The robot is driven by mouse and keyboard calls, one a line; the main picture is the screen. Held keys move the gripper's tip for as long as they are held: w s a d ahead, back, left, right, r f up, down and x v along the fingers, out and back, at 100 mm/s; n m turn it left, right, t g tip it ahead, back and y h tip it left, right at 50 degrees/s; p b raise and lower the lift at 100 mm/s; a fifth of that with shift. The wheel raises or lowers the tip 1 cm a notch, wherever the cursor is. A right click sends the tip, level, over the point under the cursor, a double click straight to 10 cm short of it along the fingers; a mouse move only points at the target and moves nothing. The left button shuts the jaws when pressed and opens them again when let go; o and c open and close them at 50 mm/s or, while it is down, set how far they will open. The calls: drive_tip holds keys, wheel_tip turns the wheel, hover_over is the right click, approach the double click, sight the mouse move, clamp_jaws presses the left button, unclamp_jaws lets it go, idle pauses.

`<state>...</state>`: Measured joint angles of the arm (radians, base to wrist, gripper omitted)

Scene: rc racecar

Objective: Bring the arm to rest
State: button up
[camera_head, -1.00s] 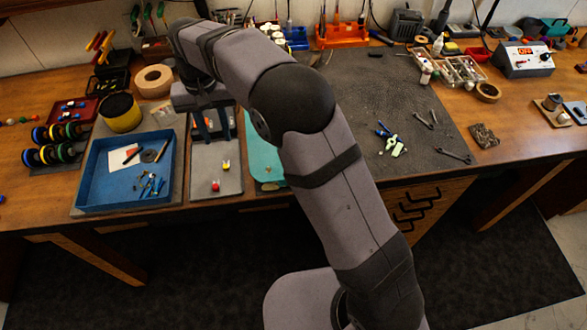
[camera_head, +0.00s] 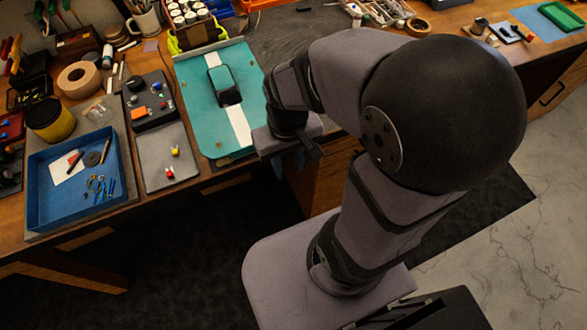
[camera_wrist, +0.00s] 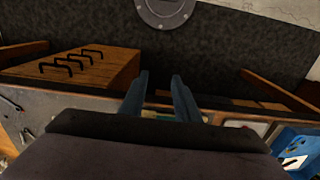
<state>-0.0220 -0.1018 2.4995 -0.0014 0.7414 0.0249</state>
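My gripper (camera_head: 277,168) hangs just off the bench's front edge in the head view, close to the lower right corner of the teal board, with its fingers mostly hidden under the wrist. In the wrist view my gripper (camera_wrist: 160,80) shows two blue-grey fingers standing apart with nothing between them, so it is open and empty. My arm is folded, with its elbow high on the right side of the head view.
A teal board (camera_head: 195,75) with a white stripe carries a small dark and teal car (camera_head: 222,86). Left of it are a grey tray (camera_head: 155,165) with small parts and a blue tray (camera_head: 50,215) with tools. A drawer front (camera_wrist: 85,68) with black handles is near the gripper.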

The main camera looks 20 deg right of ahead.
drive_tip(key=shift+s+d+f, duration=0.15)
drive_tip(key=shift+s, duration=0.25)
drive_tip(key=shift+s+d+f, duration=0.15)
drive_tip(key=shift+s, duration=0.2)
